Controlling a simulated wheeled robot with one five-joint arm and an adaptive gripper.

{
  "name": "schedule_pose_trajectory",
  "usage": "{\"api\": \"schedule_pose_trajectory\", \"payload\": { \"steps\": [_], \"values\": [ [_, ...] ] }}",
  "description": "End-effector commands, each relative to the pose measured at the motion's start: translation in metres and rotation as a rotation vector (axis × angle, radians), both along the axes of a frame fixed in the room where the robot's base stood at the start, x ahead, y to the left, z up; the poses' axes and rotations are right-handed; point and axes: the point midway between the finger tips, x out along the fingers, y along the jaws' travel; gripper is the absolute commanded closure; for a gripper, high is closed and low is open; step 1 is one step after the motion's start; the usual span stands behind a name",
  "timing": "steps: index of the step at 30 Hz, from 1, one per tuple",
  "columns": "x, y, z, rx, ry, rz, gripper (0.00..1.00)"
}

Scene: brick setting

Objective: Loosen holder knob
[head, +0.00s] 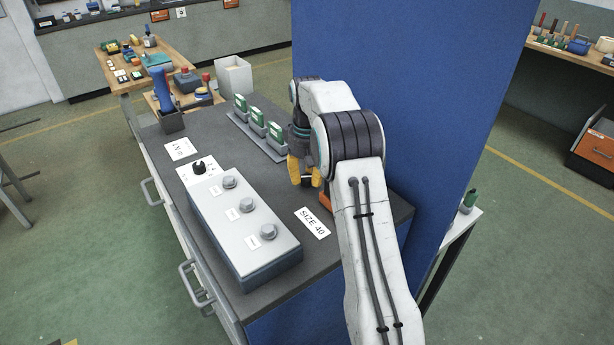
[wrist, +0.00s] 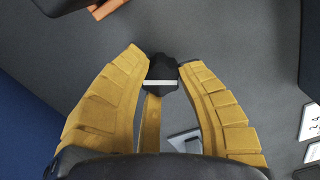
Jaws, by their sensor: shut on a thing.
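My gripper (head: 305,181) has yellow ribbed fingers and hangs low over the dark bench top, right of the white-topped box. In the wrist view, its fingertips (wrist: 162,78) are shut on a small black knob (wrist: 161,67) with a pale stripe across it. A narrow yellow piece (wrist: 152,122) shows below the knob; I cannot tell what it belongs to. What the knob sits on is mostly hidden. An orange part (head: 326,201) stands just right of the fingers, partly behind my arm.
The box (head: 244,235) has several grey round knobs on top. A SIZE 40 card (head: 312,223) lies on the bench (head: 392,206). A tray with green-and-white items (head: 257,123) is behind the gripper. A tall blue panel (head: 410,90) borders the right side.

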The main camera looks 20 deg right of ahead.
Motion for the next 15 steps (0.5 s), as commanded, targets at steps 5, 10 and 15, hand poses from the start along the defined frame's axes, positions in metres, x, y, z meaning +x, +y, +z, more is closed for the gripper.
{"api": "schedule_pose_trajectory", "payload": {
  "steps": [5, 10, 15],
  "values": [
    [0.0018, 0.0008, -0.0005, -0.001, -0.005, 0.026, 0.98],
    [0.0023, 0.0009, -0.0003, -0.001, -0.006, 0.049, 0.99],
    [0.0026, 0.0012, 0.0003, -0.002, -0.007, 0.100, 0.99]
  ]
}}
